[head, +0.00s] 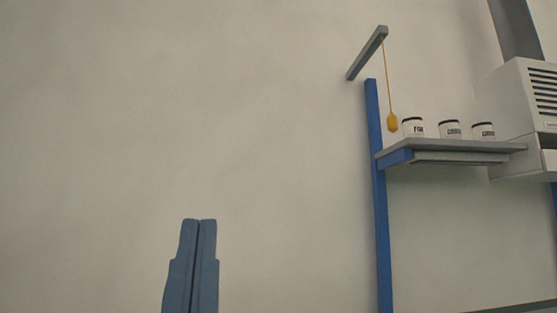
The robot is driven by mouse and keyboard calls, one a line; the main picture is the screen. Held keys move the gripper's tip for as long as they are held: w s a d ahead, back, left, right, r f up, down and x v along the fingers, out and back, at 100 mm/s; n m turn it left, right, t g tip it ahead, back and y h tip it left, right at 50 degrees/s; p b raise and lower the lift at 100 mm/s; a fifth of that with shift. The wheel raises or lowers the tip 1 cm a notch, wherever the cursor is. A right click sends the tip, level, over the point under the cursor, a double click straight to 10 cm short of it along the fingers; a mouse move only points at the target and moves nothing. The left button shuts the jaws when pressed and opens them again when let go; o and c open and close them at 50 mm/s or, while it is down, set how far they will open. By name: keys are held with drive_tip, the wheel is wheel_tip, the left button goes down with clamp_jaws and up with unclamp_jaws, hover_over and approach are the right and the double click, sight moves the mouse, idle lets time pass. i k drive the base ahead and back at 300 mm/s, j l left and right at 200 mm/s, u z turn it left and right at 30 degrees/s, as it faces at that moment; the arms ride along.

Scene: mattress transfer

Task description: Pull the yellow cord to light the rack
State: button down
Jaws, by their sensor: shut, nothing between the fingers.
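The yellow cord (387,75) hangs from the front end of a grey bracket arm (368,54) at the upper right. A yellow pull knob (392,123) is at its lower end, close to the left end of the shelf. The rack has a blue upright (377,200) and a grey shelf (455,146). My gripper (199,222) points up at the lower left of the view. Its two blue fingers are together with nothing between them. It is well apart from the cord, to the left of it and lower in the picture.
Several white labelled jars with dark lids, such as the left one (413,127), stand on the shelf. A white vented unit (520,115) with a grey duct (516,28) is at the right. The wall between my gripper and the rack shows no obstacles.

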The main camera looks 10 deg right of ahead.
sight(392, 122)
drive_tip(key=i+l, duration=0.2)
drive_tip(key=i, duration=0.2)
drive_tip(key=i+l, duration=0.2)
drive_tip(key=i, duration=0.2)
drive_tip(key=i+l, duration=0.2)
drive_tip(key=i, duration=0.2)
drive_tip(key=i+l, duration=0.2)
drive_tip(key=i, duration=0.2)
drive_tip(key=i+j+u, duration=0.05)
